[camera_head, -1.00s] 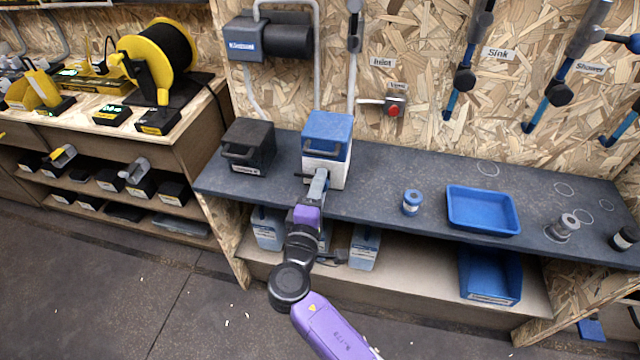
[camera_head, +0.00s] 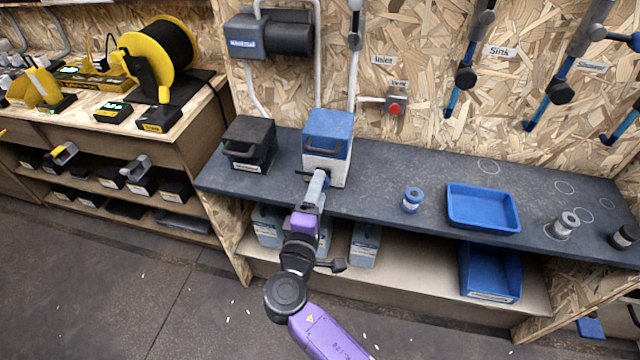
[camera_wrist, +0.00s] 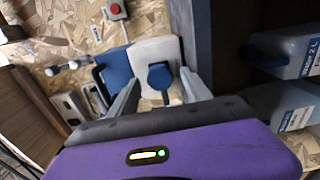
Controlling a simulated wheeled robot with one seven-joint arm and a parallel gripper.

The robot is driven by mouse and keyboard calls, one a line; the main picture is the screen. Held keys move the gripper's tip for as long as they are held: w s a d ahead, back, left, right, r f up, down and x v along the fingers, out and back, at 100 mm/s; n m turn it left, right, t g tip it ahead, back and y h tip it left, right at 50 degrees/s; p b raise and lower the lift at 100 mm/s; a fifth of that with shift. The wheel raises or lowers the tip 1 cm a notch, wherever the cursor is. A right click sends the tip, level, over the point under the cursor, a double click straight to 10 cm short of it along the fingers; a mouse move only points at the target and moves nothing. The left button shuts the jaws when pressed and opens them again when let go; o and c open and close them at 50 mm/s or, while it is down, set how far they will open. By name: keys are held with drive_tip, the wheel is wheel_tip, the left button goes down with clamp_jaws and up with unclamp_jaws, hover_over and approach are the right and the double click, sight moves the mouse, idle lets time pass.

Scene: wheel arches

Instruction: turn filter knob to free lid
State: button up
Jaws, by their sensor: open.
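The filter box (camera_head: 340,172) has a white body and a blue lid (camera_head: 328,124) with a dark handle, and stands on the dark bench. In the wrist view its white face (camera_wrist: 150,47), blue lid (camera_wrist: 115,68) and blue knob (camera_wrist: 160,76) show. The lid looks shut on the body. My gripper (camera_wrist: 159,80) is open, with one finger on each side of the knob. I cannot tell whether either finger touches it. In the head view my gripper (camera_head: 318,178) is at the front of the box and hides the knob.
A black box (camera_head: 249,145) stands left of the filter on the bench (camera_head: 385,170). A red button (camera_head: 394,108) is on the wall.

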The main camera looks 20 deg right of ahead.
drive_tip(key=v, duration=0.5)
drive_tip(key=shift+s+a, duration=0.15)
drive_tip(key=shift+s, duration=0.05)
drive_tip(key=shift+w+a, duration=0.1)
